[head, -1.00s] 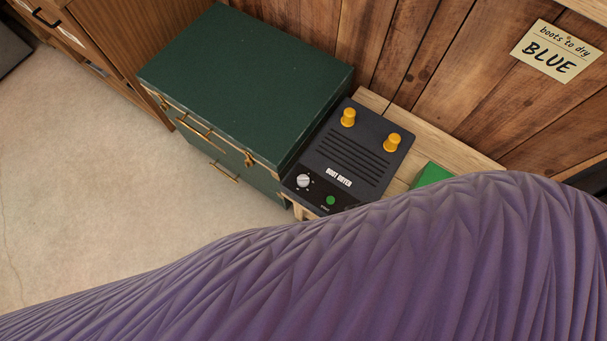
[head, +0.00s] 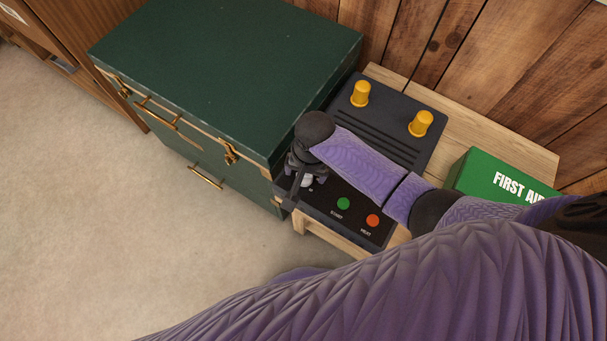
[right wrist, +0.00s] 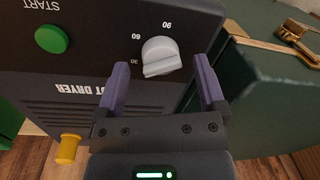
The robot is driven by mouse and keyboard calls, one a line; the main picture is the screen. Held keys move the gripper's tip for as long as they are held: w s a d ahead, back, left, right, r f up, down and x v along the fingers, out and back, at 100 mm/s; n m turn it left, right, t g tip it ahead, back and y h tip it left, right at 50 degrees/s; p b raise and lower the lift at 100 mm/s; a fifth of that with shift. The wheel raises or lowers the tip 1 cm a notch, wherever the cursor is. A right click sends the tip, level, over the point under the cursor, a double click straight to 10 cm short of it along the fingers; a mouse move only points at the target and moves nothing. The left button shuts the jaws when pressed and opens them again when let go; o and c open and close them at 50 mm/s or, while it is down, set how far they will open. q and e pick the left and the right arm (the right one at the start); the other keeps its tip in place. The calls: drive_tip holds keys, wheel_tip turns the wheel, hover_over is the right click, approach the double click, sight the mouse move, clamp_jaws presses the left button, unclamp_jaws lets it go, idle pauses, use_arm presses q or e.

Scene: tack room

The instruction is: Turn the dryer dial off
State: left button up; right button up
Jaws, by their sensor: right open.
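The black boot dryer (head: 393,128) sits on a wooden bench, with its control panel toward the front. Its pale grey dial (right wrist: 161,56) fills the middle of the right wrist view, with marks 30, 60 and 90 around it; I cannot tell which mark it points to. In the head view the dial (head: 307,181) is mostly hidden by my right gripper (head: 303,184). In the right wrist view this gripper (right wrist: 160,66) is open, with one purple finger on each side of the dial and visible gaps. My left gripper is not in view.
A green start button (head: 343,204) and an orange-red button (head: 372,220) are right of the dial. Two yellow pegs (head: 360,93) stand at the dryer's back. A dark green trunk (head: 225,70) stands close on the left, a green first aid box (head: 500,180) on the right.

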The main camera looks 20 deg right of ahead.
drive_tip(key=shift+f, duration=0.6)
drive_tip(key=shift+r, duration=0.1)
drive_tip(key=c, duration=0.7)
clamp_jaws()
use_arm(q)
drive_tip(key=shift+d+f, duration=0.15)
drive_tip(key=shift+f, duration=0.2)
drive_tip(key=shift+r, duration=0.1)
